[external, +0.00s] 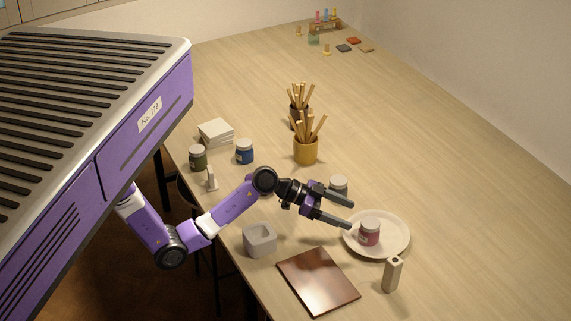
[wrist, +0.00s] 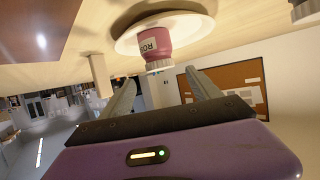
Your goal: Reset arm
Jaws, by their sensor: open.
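My gripper (external: 350,214) is open and empty, above the table in the external view. The jar stands on a round white plate (external: 402,240). In the wrist view the picture is upside down. The jar (wrist: 157,48), with a partly readable label, stands on the plate (wrist: 190,22), beyond the two spread fingers (wrist: 166,92). The fingers appear apart from the jar, with nothing between them.
A grey-lidded jar (external: 339,184) is behind my gripper. The right side is clear.

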